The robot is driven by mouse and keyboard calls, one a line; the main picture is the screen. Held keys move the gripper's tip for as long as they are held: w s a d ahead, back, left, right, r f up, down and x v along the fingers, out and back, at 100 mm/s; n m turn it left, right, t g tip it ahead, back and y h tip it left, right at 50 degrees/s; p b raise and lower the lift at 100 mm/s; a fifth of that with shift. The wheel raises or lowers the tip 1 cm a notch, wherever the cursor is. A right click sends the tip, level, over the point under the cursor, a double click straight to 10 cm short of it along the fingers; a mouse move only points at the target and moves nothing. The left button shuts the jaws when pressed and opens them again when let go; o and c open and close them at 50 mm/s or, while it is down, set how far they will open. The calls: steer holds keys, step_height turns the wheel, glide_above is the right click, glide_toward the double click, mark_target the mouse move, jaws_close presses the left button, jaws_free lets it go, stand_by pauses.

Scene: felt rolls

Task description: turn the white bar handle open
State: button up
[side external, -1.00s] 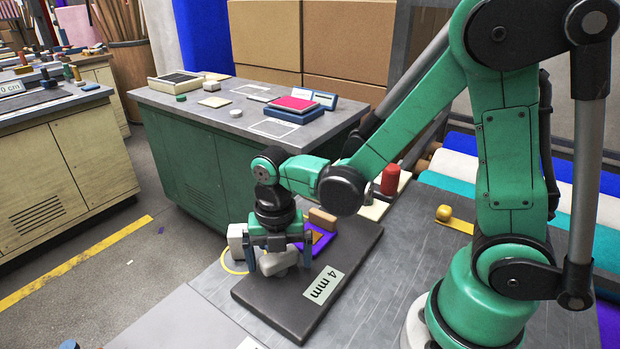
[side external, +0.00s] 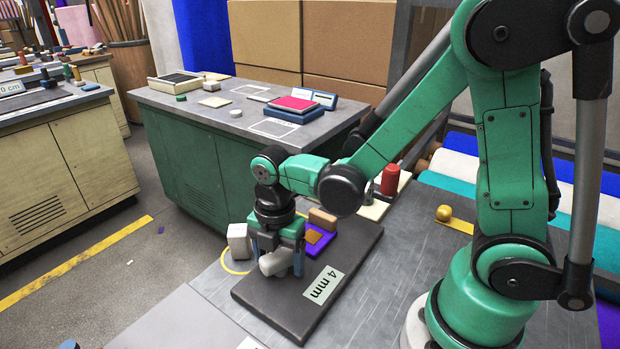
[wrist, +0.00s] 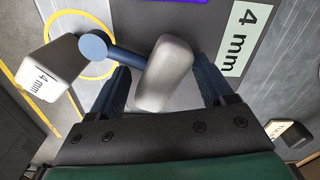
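The white bar handle (wrist: 165,72) is a pale, rounded bar on a blue rod that ends in a blue round hub (wrist: 93,45). It lies slanted in the wrist view, and in the side view it shows low over the dark board (side external: 275,262). The rod and hub are mostly hidden there.
A white block (side external: 238,241) stands close left of my gripper, by a yellow ring on the table; it also shows in the wrist view (wrist: 52,75). A purple pad (side external: 318,241) and brown block (side external: 322,218) lie behind. The board's front, with its 4 mm label, is clear.

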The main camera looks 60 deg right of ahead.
mark_target(279, 253)
jaws_close()
steer(key=n, duration=0.3)
steer(key=shift+d, duration=0.1)
jaws_free()
steer(key=shift+n, duration=1.1)
steer(key=shift+o, duration=1.4)
steer(key=shift+r, duration=0.1)
steer(key=shift+r, duration=2.4)
